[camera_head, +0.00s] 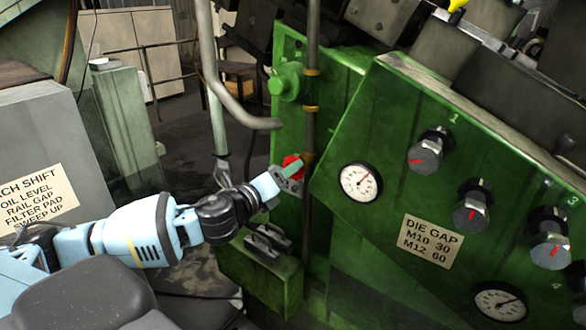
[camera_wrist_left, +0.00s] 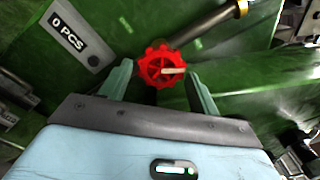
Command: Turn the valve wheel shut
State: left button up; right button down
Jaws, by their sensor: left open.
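The valve wheel is a small red handwheel with a pale pointer mark. In the left wrist view the valve wheel (camera_wrist_left: 163,67) lies between and just beyond my two green fingertips, on the green machine side. In the head view only part of the valve wheel (camera_head: 292,163) shows, beside a vertical pipe and partly behind my gripper. My left gripper (camera_head: 287,175) is close to it; in the left wrist view the left gripper (camera_wrist_left: 160,82) is open, its fingers on either side of the wheel. I cannot tell if they touch it. My right gripper is not in view.
A vertical pipe (camera_head: 312,120) runs by the valve. The green machine panel carries a pressure gauge (camera_head: 360,182), several black knobs and a die gap plate (camera_head: 431,241). A green box (camera_head: 262,262) sits below my gripper. A bent grey pipe (camera_head: 222,80) hangs behind my arm.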

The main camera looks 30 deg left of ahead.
pick_arm(q)
jog(key=shift+s+a, duration=0.1)
jog(key=shift+s, duration=1.55)
jog(key=s+d+f+n+g, duration=0.2)
jog(key=s+d+f+n, duration=0.15)
jog(key=f, duration=0.45)
jog(key=s+d+f+n+g+h, duration=0.15)
jog(key=f+n, duration=0.25)
jog(key=f, duration=0.4)
jog(key=s+d+f+n+g, duration=0.1)
jog(key=s+d+f+n, duration=0.25)
jog(key=f, duration=0.45)
jog(key=s+d+f+n+g, duration=0.2)
jog(key=s+d+f+n, duration=0.1)
jog(key=s+f+n, duration=0.4)
jog(key=s+d+f+n+g, duration=0.2)
jog(key=s+f+n, duration=0.6)
jog(key=s, duration=0.4)
jog(key=shift+s+d+f+y, duration=0.25)
jog(key=shift+d+f+y, duration=0.25)
jog(key=shift+d, duration=0.35)
jog(key=shift+c, duration=0.4)
